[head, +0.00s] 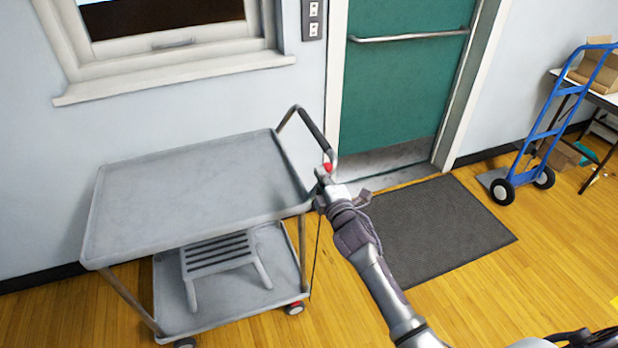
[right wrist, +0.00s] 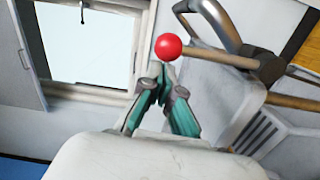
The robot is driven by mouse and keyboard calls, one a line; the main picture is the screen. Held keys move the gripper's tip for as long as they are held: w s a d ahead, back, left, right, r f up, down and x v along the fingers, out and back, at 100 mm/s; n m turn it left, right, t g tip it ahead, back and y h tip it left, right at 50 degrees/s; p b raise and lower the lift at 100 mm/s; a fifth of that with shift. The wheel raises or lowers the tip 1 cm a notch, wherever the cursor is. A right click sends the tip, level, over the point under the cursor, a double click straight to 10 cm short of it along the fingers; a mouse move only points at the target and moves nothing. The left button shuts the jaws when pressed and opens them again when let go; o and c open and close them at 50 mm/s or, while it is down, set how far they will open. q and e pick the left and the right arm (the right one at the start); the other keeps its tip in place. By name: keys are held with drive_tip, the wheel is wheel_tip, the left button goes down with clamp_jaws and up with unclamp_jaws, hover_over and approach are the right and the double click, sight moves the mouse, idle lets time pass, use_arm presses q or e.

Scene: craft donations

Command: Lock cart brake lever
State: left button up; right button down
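The grey cart (head: 190,190) stands against the wall at the left in the head view. Its brake lever ends in a red ball knob (head: 327,167), near the handle at the cart's right end. In the right wrist view the red knob (right wrist: 168,47) sits on a brown rod (right wrist: 218,58) that runs right to a grey pivot. My right gripper (head: 325,178) is at the knob. In the wrist view its fingertips (right wrist: 160,72) are together just below the knob, with nothing seen between them. Whether they touch the knob I cannot tell.
The cart's handle (head: 313,130) rises beside the knob. A slatted grey stool (head: 220,255) is on the lower shelf. A dark mat (head: 430,230) lies before the green door (head: 405,85). A blue hand truck (head: 550,130) stands at the right. Wooden floor in front is clear.

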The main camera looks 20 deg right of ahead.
use_arm(q)
drive_tip(key=shift+r+p, duration=0.55)
drive_tip(key=shift+r, duration=0.2)
use_arm(e)
drive_tip(key=d+f+m, duration=0.3)
drive_tip(key=d+m, duration=0.7)
drive_tip(key=d, duration=0.1)
drive_tip(key=shift+w+d+f+m+g+y, duration=0.2)
drive_tip(key=shift+m+g+y, duration=0.1)
drive_tip(key=shift+m+y, duration=0.1)
use_arm(q)
drive_tip(key=shift+r, duration=0.1)
use_arm(e)
drive_tip(key=shift+r, duration=0.15)
